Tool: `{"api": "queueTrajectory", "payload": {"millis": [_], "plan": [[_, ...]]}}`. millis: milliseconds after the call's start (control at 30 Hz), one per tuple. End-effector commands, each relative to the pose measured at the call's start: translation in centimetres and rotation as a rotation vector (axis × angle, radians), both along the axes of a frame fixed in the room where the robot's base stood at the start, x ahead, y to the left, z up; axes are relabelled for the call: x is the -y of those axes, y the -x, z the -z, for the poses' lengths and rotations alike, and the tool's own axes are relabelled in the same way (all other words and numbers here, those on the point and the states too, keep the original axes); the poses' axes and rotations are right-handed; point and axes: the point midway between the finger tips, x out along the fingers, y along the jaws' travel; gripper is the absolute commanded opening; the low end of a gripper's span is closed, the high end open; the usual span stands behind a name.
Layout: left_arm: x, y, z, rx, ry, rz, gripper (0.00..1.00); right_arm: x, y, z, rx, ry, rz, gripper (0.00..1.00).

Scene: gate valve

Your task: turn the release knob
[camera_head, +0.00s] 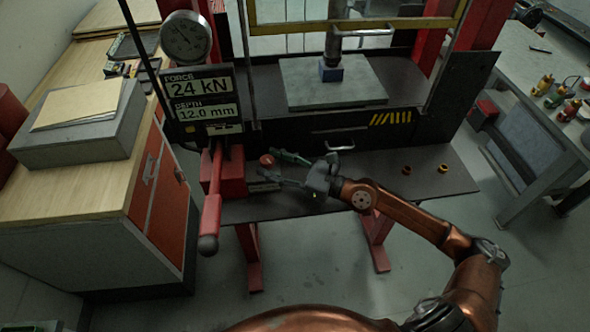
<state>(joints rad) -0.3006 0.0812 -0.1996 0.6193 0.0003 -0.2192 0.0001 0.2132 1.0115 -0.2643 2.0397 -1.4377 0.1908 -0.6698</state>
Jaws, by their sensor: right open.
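The release knob appears as a small round red knob (267,160) on the dark shelf of the press, just right of the red pump body (228,172). My right gripper (274,168) comes in from the right, its grey fingers pointing left. The fingers are open, one above and one below, with their tips close to the knob. I cannot tell whether they touch it. A red lever (211,205) with a dark end hangs in front of the pump. My left gripper is not in view.
The display (200,100) reads 24 kN and 12.0 mm, below a round gauge (186,38). A blue block (331,70) sits under the ram on the grey plate (300,85). Two small rings (443,169) lie on the right of the shelf. A wooden workbench (75,190) stands left.

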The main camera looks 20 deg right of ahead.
Motion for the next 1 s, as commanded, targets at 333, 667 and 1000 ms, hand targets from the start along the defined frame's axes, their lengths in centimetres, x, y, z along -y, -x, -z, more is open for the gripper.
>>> {"api": "queueTrajectory", "payload": {"millis": [333,667,1000], "plan": [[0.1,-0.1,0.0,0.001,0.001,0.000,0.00,4.0,4.5,0.2,-0.004,-0.003,0.003,0.47],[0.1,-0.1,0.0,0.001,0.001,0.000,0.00,6.7,7.6,0.1,-0.003,-0.002,0.001,0.47],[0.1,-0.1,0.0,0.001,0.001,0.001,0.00,7.0,7.9,0.0,-0.001,0.001,0.000,0.47]]}}
